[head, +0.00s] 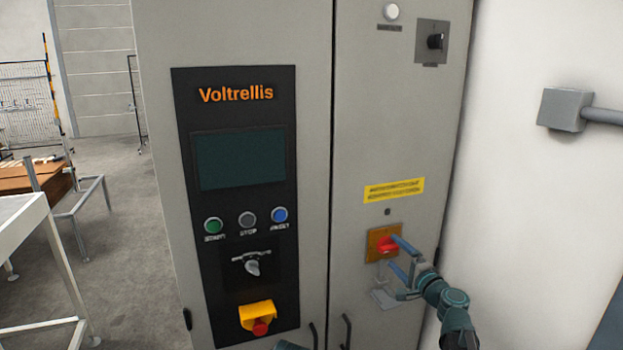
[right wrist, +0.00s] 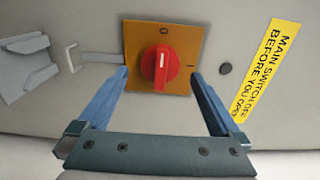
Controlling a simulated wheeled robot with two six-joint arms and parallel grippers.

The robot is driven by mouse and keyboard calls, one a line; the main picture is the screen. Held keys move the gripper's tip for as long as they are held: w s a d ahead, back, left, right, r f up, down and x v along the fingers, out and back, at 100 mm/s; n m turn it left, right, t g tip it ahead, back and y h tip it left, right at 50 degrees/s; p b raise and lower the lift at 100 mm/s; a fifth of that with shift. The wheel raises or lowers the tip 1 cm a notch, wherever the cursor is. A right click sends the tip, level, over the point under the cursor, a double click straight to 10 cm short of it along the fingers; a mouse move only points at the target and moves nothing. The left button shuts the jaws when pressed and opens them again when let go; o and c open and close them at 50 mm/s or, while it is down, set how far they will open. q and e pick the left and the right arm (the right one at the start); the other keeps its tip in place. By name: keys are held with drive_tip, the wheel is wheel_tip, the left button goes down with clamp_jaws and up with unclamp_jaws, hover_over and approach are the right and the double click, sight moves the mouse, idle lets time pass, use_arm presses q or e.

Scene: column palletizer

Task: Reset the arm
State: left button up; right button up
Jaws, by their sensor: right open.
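A red rotary switch knob (head: 387,245) sits on an orange plate (head: 372,250) on the right cabinet door. In the right wrist view, the red knob (right wrist: 160,66) shows a white line towards the 0 mark on its plate (right wrist: 190,42). My right gripper (head: 392,251) is in front of the switch. In the right wrist view, its two blue fingers (right wrist: 160,76) are open, with the tips on either side of the knob. They appear apart from the knob; touch with the plate cannot be told.
The grey cabinet carries a black panel with a screen (head: 240,158), several buttons, a key-like handle (head: 252,264) and a yellow-shrouded red button (head: 259,318). A grey bracket (head: 385,299) is below the switch. Door handles (head: 347,331) stick out.

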drive_tip(key=shift+x, duration=1.35)
drive_tip(key=v, duration=1.4)
drive_tip(key=x, duration=1.4)
drive_tip(key=shift+w, duration=0.1)
drive_tip(key=m, duration=0.7)
drive_tip(key=shift+f, duration=0.1)
drive_tip(key=m, duration=0.4)
drive_tip(key=shift+a, duration=0.1)
drive_tip(key=shift+m, duration=2.1)
